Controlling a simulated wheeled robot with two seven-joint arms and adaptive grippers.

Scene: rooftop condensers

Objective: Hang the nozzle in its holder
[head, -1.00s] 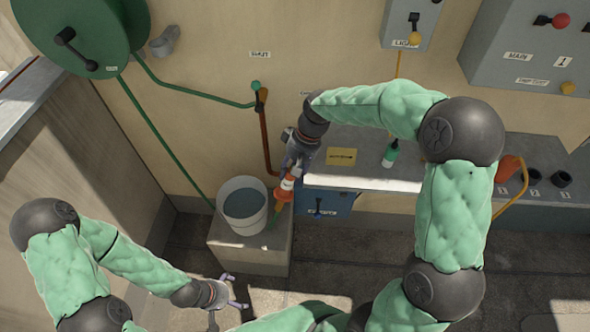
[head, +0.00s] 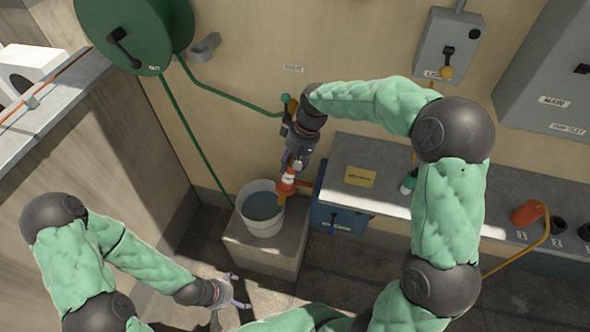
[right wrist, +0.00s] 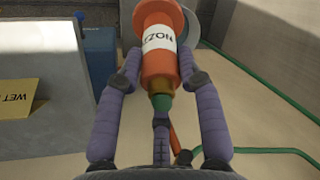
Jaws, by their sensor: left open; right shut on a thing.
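The nozzle (head: 287,184) is orange with a white label band. My right gripper (head: 292,162) is shut around it, and it points down at the right rim of the bucket in the head view. In the right wrist view the nozzle (right wrist: 158,50) sits between the fingers, with a green and brass neck toward the palm. I cannot tell whether it touches the bucket. A grey cupped bracket (head: 205,46), perhaps the holder, is on the wall right of the green reel; I cannot read a label on it. My left gripper (head: 234,292) is open and empty, low over the floor.
A white bucket (head: 247,217) of water stands on a block (head: 275,245). The green reel (head: 125,35) feeds a green hose (head: 190,130). A grey bench (head: 395,195) with a yellow sign and a bottle is at right. Grey switch boxes (head: 450,48) hang above.

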